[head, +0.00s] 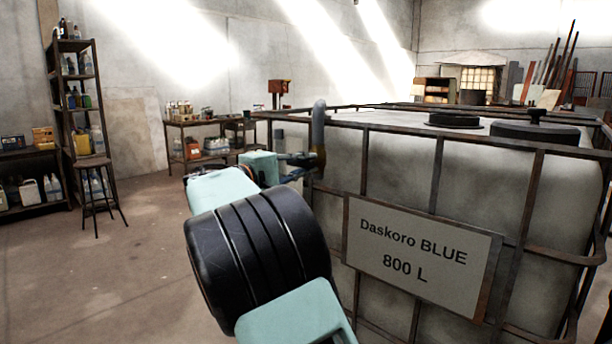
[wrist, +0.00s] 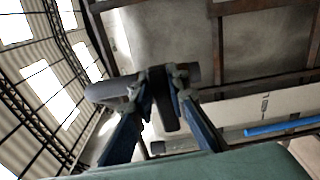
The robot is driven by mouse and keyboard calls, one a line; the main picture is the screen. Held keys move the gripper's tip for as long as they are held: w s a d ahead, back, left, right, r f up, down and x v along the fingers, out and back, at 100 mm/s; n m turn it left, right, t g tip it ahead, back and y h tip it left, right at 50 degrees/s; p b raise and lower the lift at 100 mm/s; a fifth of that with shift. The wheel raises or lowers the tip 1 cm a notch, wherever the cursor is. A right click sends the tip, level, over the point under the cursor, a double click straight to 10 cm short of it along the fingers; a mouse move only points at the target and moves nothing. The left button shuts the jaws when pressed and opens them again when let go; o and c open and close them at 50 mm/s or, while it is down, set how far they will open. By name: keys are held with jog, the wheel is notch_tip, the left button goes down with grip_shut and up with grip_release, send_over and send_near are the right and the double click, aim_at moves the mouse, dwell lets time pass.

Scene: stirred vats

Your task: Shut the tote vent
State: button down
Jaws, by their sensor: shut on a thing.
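The tote (head: 400,185) is a pale tank in a rusty metal cage, with a sign (head: 420,252) reading "Daskoro BLUE 800 L". A grey, round-ended handle (head: 319,118) stands upright at the tote's near left corner; it appears to be the vent's handle. My gripper (head: 308,160) reaches it from the left, low on the handle.
Two dark lids, a low one (head: 453,120) and a larger one (head: 535,132), sit on the tote's top. The cage's top rail (head: 400,130) runs close beside my gripper. A stool (head: 97,190) and shelves (head: 80,100) stand far left. The floor (head: 120,270) at left is clear.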

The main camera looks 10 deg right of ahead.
jog(key=shift+f+m+b, duration=0.1)
jog(key=shift+m+b, duration=0.3)
jog(key=shift+m, duration=0.1)
jog(key=c, duration=1.8)
grip_release()
jog(key=shift+c, duration=0.2)
jog(key=v, duration=1.2)
